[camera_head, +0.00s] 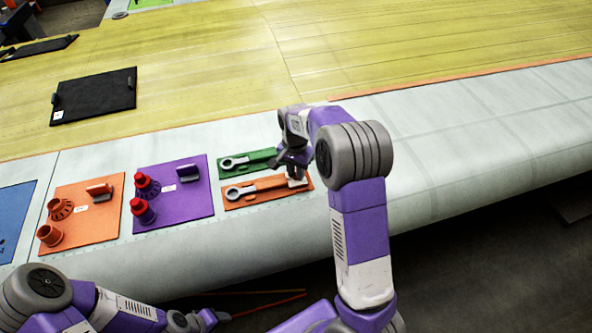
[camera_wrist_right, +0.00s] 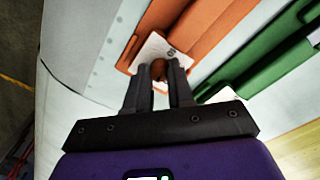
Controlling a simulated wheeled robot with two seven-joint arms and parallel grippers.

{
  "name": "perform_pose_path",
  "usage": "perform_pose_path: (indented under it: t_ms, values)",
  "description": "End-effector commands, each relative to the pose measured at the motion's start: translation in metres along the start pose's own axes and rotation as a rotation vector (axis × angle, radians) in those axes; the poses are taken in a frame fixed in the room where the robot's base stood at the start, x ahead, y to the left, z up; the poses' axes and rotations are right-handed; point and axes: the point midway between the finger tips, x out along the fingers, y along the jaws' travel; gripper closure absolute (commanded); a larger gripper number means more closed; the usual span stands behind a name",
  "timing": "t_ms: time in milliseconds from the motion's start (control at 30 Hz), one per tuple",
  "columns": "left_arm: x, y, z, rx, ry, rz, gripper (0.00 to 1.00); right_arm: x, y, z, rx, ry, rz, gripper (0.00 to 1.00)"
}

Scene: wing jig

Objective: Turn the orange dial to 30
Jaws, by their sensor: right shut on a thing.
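The orange panel (camera_head: 254,195) lies on the pale wing edge, with a grey wrench-like tool on it. My right gripper (camera_head: 295,174) is over the panel's right end, at a white plate (camera_head: 298,183). In the right wrist view the gripper (camera_wrist_right: 159,76) is shut on the small orange dial (camera_wrist_right: 158,68), which stands on the white plate (camera_wrist_right: 152,47). The fingers hide most of the dial, and its pointer and the scale's numbers cannot be read. My left gripper (camera_head: 216,317) is low at the lower left, off the wing; its jaws are unclear.
A green panel (camera_head: 232,161) with a similar tool lies just behind the orange one. A purple panel (camera_head: 193,200) with red-topped parts and an orange panel (camera_head: 100,227) with cups lie to the left. The pale wing surface (camera_head: 470,150) on the right is clear.

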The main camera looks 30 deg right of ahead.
Motion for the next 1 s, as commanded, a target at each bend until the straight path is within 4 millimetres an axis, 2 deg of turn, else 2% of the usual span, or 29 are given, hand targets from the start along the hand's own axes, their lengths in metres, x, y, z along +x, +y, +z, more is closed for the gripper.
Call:
perform_pose_path:
  t_ms: [1000]
  values:
    - [0.0018, -0.0007, -0.0001, 0.000, 0.000, 0.000, 0.44, 0.0000, 0.0003, 0.0007, -0.968, 0.019, -0.001, 1.00]
